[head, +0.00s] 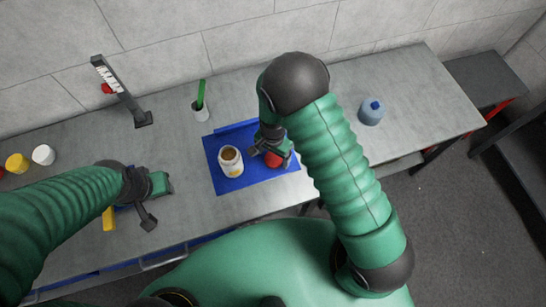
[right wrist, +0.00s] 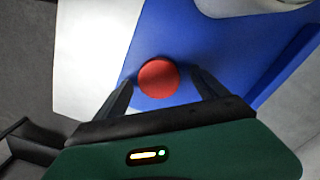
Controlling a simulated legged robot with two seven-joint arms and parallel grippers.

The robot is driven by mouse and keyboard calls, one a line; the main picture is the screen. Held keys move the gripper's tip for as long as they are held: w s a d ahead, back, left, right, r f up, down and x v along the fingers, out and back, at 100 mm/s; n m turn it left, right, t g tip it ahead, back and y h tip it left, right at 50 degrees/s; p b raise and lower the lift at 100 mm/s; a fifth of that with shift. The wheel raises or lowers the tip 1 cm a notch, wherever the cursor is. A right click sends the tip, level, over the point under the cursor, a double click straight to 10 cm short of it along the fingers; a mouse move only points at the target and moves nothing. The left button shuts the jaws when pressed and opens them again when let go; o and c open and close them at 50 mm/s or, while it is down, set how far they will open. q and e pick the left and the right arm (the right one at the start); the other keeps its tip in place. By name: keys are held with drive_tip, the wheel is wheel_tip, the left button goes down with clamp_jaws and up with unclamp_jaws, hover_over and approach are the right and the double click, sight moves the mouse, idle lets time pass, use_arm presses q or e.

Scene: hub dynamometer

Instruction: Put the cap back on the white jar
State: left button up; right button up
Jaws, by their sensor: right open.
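The white jar (head: 238,170) stands upright and open on the blue mat (head: 226,185), with brown contents showing at its mouth. A round red cap (head: 274,160) lies on the mat to the right of the jar. My right gripper (head: 268,149) is over the cap and partly covers it in the head view. In the right wrist view my right gripper (right wrist: 160,84) is open, with the red cap (right wrist: 158,78) between its fingers and a gap on each side. My left gripper (head: 158,200) is over the table to the left; its finger opening is unclear.
A grey cup with a green item (head: 201,100) stands behind the mat. A dark stand (head: 122,92) is at the back left. Yellow (head: 17,163) and white (head: 43,155) containers are far left. A blue-grey container (head: 371,112) is at right, with clear table around it.

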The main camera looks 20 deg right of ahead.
sight(274, 159)
drive_tip(key=shift+f, duration=0.3)
drive_tip(key=shift+d, duration=0.2)
drive_tip(key=shift+c, duration=1.6)
drive_tip(key=shift+a, duration=0.15)
drive_tip(key=c, duration=1.1)
drive_tip(key=shift+r+p, duration=0.5)
drive_tip(key=shift+r, duration=0.05)
wheel_tip(274, 159, up, 3)
drive_tip(key=p, duration=0.3)
drive_tip(key=shift+s+r, duration=0.15)
drive_tip(key=s+a, duration=0.1)
drive_tip(key=s, duration=0.4)
drive_tip(key=s+a, duration=0.1)
drive_tip(key=s, duration=0.4)
drive_tip(key=s+a+p, duration=0.1)
drive_tip(key=s, duration=0.4)
drive_tip(key=shift+s+a+r, duration=0.15)
drive_tip(key=shift+a+r, duration=0.15)
drive_tip(key=shift+r, duration=0.05)
